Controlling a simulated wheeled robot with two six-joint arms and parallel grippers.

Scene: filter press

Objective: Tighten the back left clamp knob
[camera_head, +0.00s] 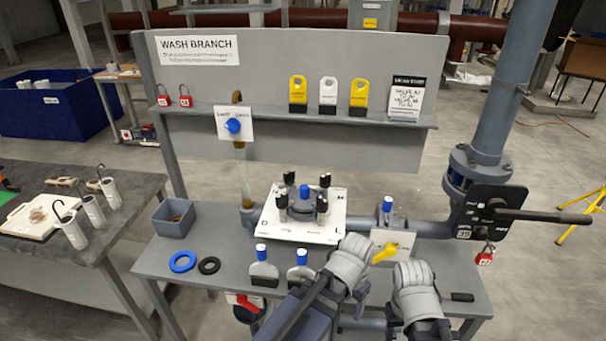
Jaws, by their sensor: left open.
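The filter press has a white plate (265,225) on the bench. Several black clamp knobs on silver posts stand around a blue-topped centre. The back left clamp knob (290,177) is upright at the rear left. The back right knob (325,179), front left knob (282,201) and front right knob (321,204) stand around it. My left gripper (355,248) is open, in front and to the right of the plate, apart from the back left knob. My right gripper (411,275) is farther right over the bench front; its fingers are not clear.
A grey bin (174,218), a blue ring (182,262) and a black ring (209,266) lie left. A sight tube (244,180) rises behind left.

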